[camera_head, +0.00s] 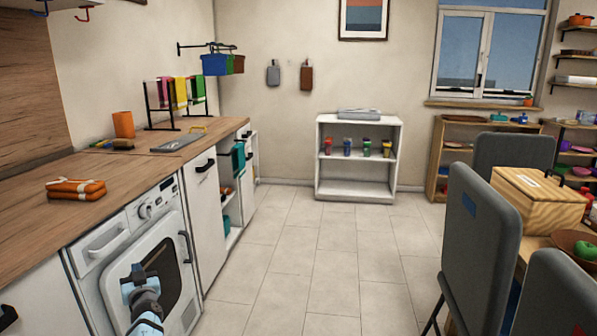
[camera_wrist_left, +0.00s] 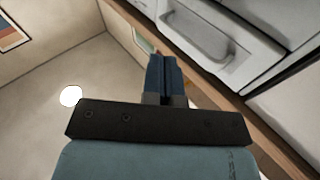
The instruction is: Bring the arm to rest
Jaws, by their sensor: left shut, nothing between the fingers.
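My left gripper (camera_head: 137,276) is low in front of the white washing machine (camera_head: 168,211), beside its dark door window, in the head view. Whether it touches the machine I cannot tell. In the left wrist view, the two dark blue fingers of my left gripper (camera_wrist_left: 163,62) are together with nothing between them. My right gripper is in neither view.
The wooden counter (camera_head: 60,225) runs along the left, with an orange strapped bundle (camera_head: 76,188) near its front edge. Grey chairs (camera_head: 483,236) and a table with a wooden box (camera_head: 538,199) stand at the right. The tiled floor between is clear.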

